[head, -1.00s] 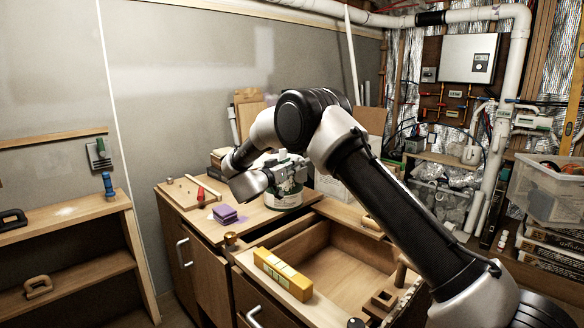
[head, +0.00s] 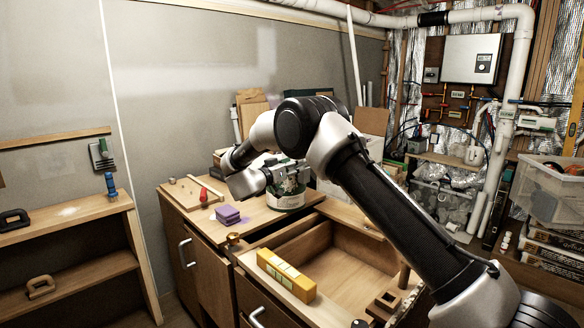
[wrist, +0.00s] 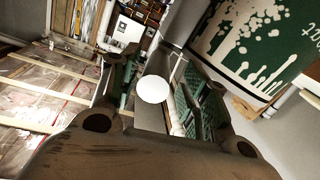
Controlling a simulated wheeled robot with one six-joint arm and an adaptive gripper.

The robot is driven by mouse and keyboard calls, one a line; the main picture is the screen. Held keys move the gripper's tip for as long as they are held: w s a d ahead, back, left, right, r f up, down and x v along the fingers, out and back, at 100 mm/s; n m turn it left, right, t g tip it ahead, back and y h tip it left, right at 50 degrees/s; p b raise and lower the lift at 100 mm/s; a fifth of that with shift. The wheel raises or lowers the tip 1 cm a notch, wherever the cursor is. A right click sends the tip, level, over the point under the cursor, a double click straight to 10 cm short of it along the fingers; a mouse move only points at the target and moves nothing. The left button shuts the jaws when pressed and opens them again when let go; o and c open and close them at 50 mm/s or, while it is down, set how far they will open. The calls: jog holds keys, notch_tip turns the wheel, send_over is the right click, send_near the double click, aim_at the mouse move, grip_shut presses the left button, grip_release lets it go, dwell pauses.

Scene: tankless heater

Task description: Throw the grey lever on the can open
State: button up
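The can (head: 288,198) is green with a pale label and stands upright on the workbench top in the head view. Its green side with white drips fills the upper right of the wrist view (wrist: 262,45). My gripper (head: 283,172) is at the can's top, partly in front of it. In the wrist view my gripper (wrist: 155,95) has its two green-padded fingers apart, with a white round shape between them in the picture. I cannot tell whether that shape belongs to the can. The grey lever is not clearly distinguishable from the gripper in the head view.
Purple blocks (head: 228,215) and a red-tipped item (head: 204,196) are left of the can. An open drawer (head: 345,262) with a yellow box (head: 286,275) on its edge lies in front. My arm crosses above the drawer. A shelf (head: 70,215) stands at left.

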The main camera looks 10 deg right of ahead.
jog(key=shift+f, duration=0.1)
jog(key=v, duration=1.2)
